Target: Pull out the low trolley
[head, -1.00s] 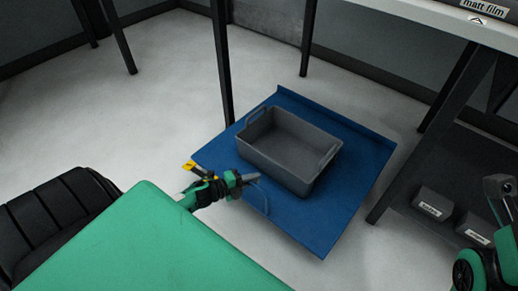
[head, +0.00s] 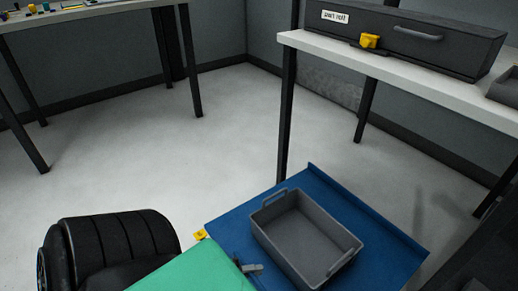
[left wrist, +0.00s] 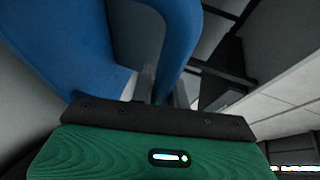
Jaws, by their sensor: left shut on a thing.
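The low trolley is a flat blue deck (head: 240,215) with a raised rear lip, low over the floor at the lower middle of the head view. A grey open bin (head: 309,222) with two end handles stands on it and looks empty. My left gripper (head: 252,268) is at the trolley's near left edge, partly hidden by my green body. In the left wrist view, its fingers are shut on the trolley's curved blue handle (left wrist: 181,45). My right gripper is out of view.
A white-topped table (head: 420,88) with a dark lidded box (head: 400,38) stands behind and right of the trolley; its front leg (head: 286,120) is close to the deck's rear corner. Another table (head: 90,12) stands at the far left. The floor (head: 150,150) between is clear.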

